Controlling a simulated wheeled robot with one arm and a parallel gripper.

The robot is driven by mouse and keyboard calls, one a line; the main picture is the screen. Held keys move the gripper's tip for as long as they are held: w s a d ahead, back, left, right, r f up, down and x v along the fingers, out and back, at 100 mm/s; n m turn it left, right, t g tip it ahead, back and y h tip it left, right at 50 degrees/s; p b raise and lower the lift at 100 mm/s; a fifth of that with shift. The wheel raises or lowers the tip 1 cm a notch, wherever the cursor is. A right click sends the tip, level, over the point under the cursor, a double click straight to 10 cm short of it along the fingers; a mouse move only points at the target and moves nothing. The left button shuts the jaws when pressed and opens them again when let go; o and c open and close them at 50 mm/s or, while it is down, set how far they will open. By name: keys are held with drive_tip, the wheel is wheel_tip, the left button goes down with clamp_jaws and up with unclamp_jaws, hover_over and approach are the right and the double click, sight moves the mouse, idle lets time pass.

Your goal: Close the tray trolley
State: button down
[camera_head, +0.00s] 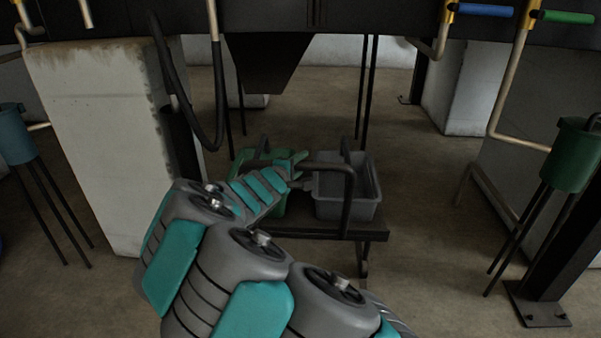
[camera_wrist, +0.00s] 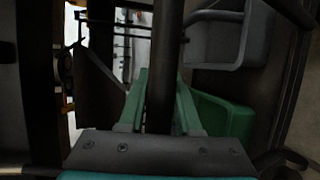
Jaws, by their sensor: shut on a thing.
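The tray trolley (camera_head: 374,229) is a low dark cart under the overhead structure, at the middle of the head view. It carries a grey tray (camera_head: 347,210) on the right and a green tray (camera_head: 275,206) on the left, partly hidden by my arm. A dark arched handle (camera_head: 350,190) rises at its near side. My gripper (camera_head: 300,165) is at the handle's upper bar. In the wrist view, the dark bar (camera_wrist: 164,50) runs between my two green fingers (camera_wrist: 161,90), which are shut on it. The green tray (camera_wrist: 228,117) and grey tray (camera_wrist: 222,42) also show there.
A pale concrete pillar (camera_head: 95,140) stands left of my arm, with a dark hose (camera_head: 190,115) hanging beside it. A dark hopper (camera_head: 272,62) hangs above and behind the trolley. A green pot on legs (camera_head: 570,160) stands at the right. Floor right of the trolley is clear.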

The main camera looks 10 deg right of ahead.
drive_tip(key=w+d, duration=0.3)
drive_tip(key=w, duration=0.6)
drive_tip(key=w+d, duration=0.3)
drive_tip(key=w, duration=0.6)
drive_tip(key=shift+w, duration=0.25)
drive_tip(key=c, duration=0.6)
unclamp_jaws()
drive_tip(key=shift+w+d, duration=0.1)
drive_tip(key=v, duration=0.7)
drive_tip(key=shift+s+a, duration=0.25)
drive_tip(key=shift+s, duration=0.1)
